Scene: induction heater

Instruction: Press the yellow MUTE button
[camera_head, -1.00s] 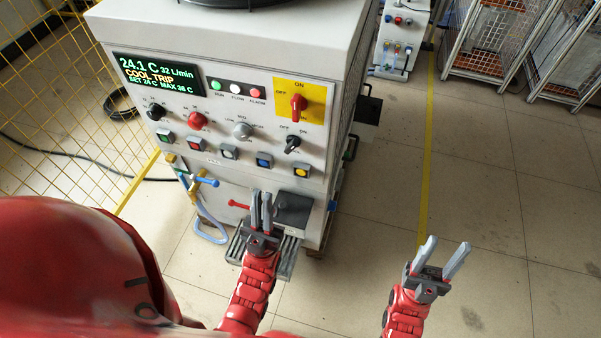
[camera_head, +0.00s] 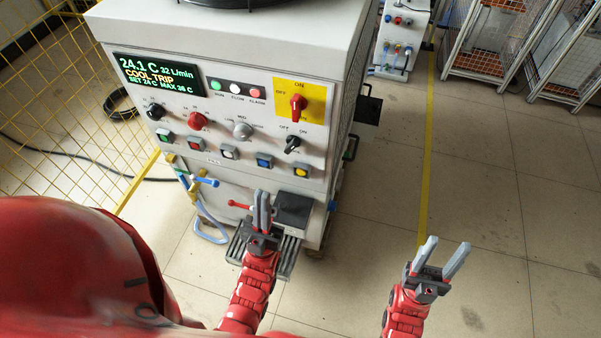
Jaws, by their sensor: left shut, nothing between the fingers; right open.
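The yellow button (camera_head: 301,170) is at the right end of the lower button row on the front of the grey machine (camera_head: 240,90). It is in plain view, and its label is too small to read. My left gripper (camera_head: 262,211) is shut and empty. In the picture it is below and left of the yellow button, in front of the machine's lower front, and nothing shows it touching the button. My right gripper (camera_head: 446,256) is open and empty over the floor, to the right of the machine.
Other square buttons, including a blue one (camera_head: 263,161), share the row. Above are knobs, a red switch (camera_head: 298,102) on a yellow plate, and a display (camera_head: 157,75) reading COOL TRIP. A blue-handled valve (camera_head: 206,182) sticks out lower left.

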